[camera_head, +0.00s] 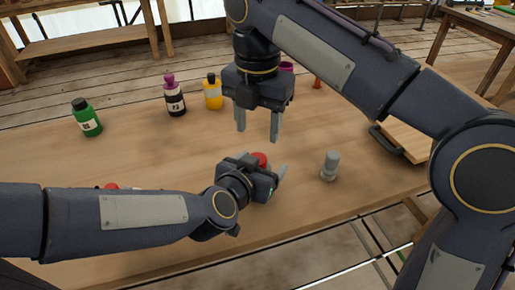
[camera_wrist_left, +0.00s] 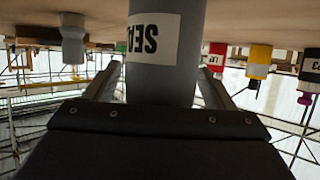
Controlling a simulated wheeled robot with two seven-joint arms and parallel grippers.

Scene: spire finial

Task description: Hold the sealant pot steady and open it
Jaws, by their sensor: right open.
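The sealant pot shows in the left wrist view (camera_wrist_left: 165,75) as a grey cylinder with a white label reading "SEA", upside down there. In the head view a red top (camera_head: 260,159), which seems to be its lid, shows behind my left gripper (camera_head: 266,165); the body is mostly hidden. The left fingers lie one on each side of the pot, very close to its wall; I cannot tell whether they press on it. My right gripper (camera_head: 257,137) is open and empty, pointing down above and behind the red top.
A green bottle (camera_head: 87,118), a dark bottle with a purple cap (camera_head: 175,98) and a yellow bottle (camera_head: 213,93) stand at the back left of the wooden table (camera_head: 140,150). A small grey bottle (camera_head: 330,166) stands right of my left gripper. A board with a dark handle (camera_head: 405,143) lies further right.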

